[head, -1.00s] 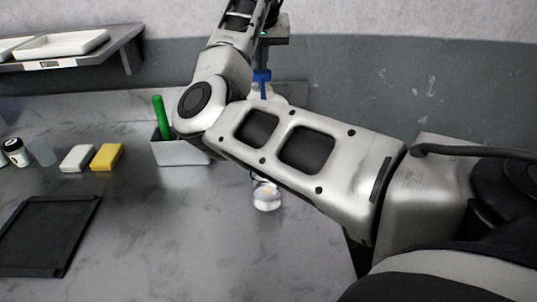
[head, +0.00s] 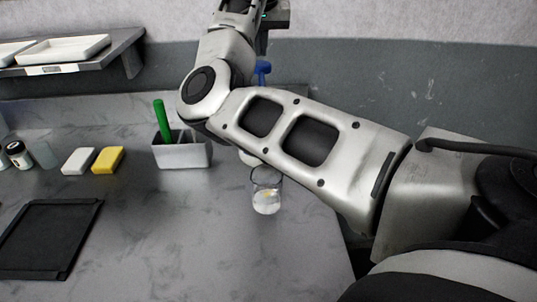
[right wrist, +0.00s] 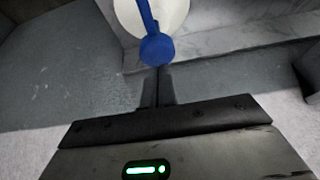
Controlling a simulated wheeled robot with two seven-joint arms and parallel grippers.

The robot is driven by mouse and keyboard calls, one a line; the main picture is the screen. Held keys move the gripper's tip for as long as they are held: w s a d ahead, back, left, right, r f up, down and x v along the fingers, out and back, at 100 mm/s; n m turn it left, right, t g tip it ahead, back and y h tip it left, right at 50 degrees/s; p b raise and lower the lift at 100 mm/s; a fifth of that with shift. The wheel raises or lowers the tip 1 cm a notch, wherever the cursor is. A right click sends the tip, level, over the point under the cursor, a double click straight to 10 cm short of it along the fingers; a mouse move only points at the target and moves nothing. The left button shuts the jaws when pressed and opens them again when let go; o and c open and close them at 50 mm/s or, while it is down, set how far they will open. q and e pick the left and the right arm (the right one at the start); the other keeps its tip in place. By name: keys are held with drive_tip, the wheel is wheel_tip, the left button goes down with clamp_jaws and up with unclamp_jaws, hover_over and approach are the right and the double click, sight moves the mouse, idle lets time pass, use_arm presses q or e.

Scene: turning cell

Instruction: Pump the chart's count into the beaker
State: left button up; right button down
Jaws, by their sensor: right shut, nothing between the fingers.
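The pump's blue head (head: 263,68) shows behind my right arm in the head view, near the back wall. In the right wrist view the blue head (right wrist: 157,48) sits above a round white bottle (right wrist: 172,15), just off my right fingertips. My right gripper (right wrist: 158,72) is shut and empty, pointing down at the head; I cannot tell whether it touches. A clear beaker (head: 266,198) stands on the counter below my forearm, with a little pale content and a yellowish spot low in it. My forearm hides most of the bottle. No chart is in view. My left gripper is not in view.
A grey bin (head: 183,154) with a green marker (head: 161,118) stands left of my arm. Yellow (head: 108,160) and white (head: 79,161) blocks, small jars and a black tray (head: 47,240) lie further left. A shelf (head: 100,58) juts out above. The front counter is clear.

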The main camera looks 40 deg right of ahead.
drive_tip(key=shift+r, duration=0.1)
idle(0.4)
drive_tip(key=shift+r, duration=2.9)
